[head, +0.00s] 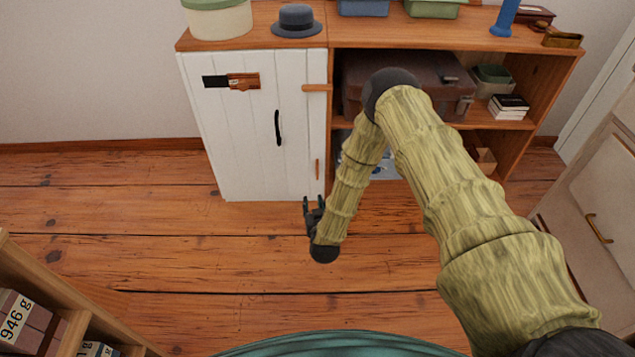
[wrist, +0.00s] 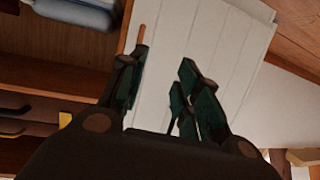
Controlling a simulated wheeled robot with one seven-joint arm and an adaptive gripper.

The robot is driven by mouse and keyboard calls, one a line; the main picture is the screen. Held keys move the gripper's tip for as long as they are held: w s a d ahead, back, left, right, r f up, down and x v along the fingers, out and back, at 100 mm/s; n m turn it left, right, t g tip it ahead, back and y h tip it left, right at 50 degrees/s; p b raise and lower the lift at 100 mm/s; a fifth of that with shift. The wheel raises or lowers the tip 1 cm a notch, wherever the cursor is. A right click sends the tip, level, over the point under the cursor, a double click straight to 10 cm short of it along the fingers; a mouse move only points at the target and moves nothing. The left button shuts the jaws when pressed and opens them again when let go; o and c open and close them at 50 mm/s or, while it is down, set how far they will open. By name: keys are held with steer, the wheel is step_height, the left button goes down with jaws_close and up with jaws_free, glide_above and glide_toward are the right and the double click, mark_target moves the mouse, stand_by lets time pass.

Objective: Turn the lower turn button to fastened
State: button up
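The white plank door (head: 250,125) of the cabinet is closed or nearly so. The lower turn button (head: 317,168) is a small orange-brown wooden bar standing upright along the door's right edge. The upper turn button (head: 317,88) lies level, reaching across the door's right edge. My gripper (head: 314,203) is low in front of the door's lower right corner, below the lower button in the picture. In the wrist view, my gripper (wrist: 160,88) has its fingers spread with nothing between them. The lower button (wrist: 141,34) shows beyond the left fingertip, apparently apart from it.
A black handle (head: 278,128) and a dark latch plate with a wooden piece (head: 232,81) are on the door. Open shelves with a brown case (head: 415,80) stand right of it. A hat (head: 297,20) sits on top. The floor (head: 150,220) in front is clear.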

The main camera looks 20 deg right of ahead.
mark_target(317, 170)
steer(key=w+d+t+h+b, duration=0.1)
steer(key=w+d+b, duration=0.1)
steer(key=w, duration=0.4)
steer(key=w+d+f+m+t+h+b, duration=0.1)
steer(key=w+d+b, duration=0.1)
steer(key=w+b, duration=0.2)
steer(key=w+d+f+t+h+b, duration=0.1)
steer(key=w+d+b, duration=0.1)
steer(key=w, duration=0.5)
steer(key=shift+w+d+b, duration=0.3)
steer(key=shift+d+b, duration=0.1)
steer(key=shift+b, duration=0.15)
steer(key=shift+c, duration=0.2)
jaws_close()
